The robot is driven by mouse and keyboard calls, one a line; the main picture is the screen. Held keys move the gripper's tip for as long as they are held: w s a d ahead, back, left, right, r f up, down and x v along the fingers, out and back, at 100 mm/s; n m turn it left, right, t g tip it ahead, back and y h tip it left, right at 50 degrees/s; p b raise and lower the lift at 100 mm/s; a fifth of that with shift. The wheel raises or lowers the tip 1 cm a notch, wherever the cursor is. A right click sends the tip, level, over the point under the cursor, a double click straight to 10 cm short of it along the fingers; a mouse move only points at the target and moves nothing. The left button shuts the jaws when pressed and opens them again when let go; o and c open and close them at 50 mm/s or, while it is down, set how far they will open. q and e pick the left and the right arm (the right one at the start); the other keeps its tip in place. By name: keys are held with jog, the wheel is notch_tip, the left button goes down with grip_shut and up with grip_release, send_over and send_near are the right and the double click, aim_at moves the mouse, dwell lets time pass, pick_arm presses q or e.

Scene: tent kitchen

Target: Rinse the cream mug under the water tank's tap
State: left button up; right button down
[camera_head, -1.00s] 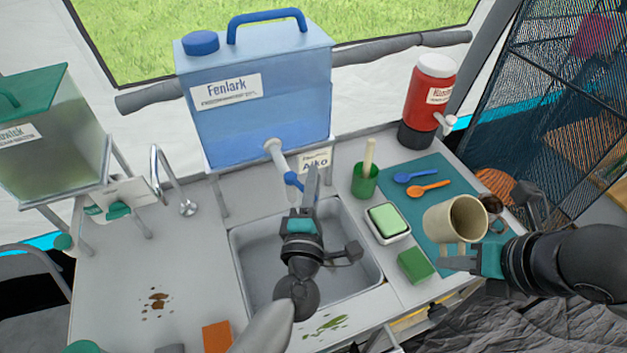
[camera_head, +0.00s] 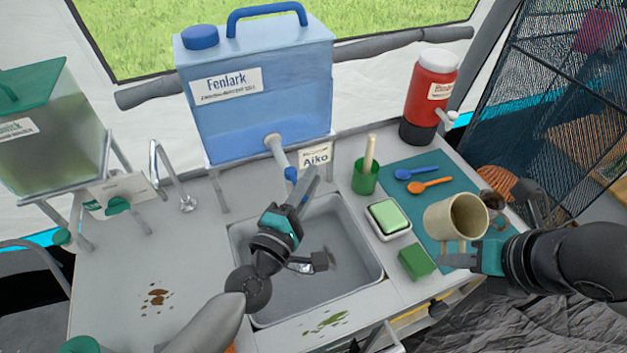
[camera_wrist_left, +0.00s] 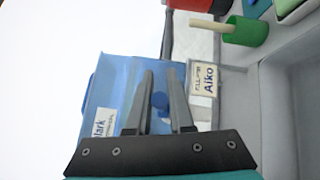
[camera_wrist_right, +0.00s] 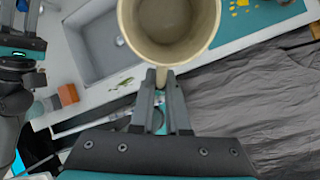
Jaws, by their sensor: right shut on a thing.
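The cream mug (camera_head: 455,218) is in my right gripper (camera_head: 466,256), which is shut on its handle and holds it above the right of the counter. In the right wrist view the mug (camera_wrist_right: 170,55) shows its inside, with a darker patch at the bottom. The blue water tank (camera_head: 262,95), labelled Fenlark, stands behind the sink (camera_head: 345,255). Its tap (camera_head: 283,155) has a blue lever (camera_head: 291,174). My left gripper (camera_head: 306,190) is over the sink, just below the tap. In the left wrist view its fingers (camera_wrist_left: 160,85) are apart, with the blue lever (camera_wrist_left: 160,102) seen between them.
A soap dish (camera_head: 389,221), a green sponge (camera_head: 416,262), a green cup with a brush (camera_head: 366,177) and two spoons lie right of the sink. A red dispenser (camera_head: 431,95) stands behind. A second tank (camera_head: 45,130) is at left. Brown stains (camera_head: 157,298) mark the left counter.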

pick_arm(q)
jog(key=o, duration=0.4)
jog(key=shift+s, duration=0.1)
jog(key=shift+b+v, duration=1.15)
jog(key=shift+v, duration=4.8)
pick_arm(e)
jog(key=shift+f, duration=1.15)
jog(key=shift+s, duration=0.1)
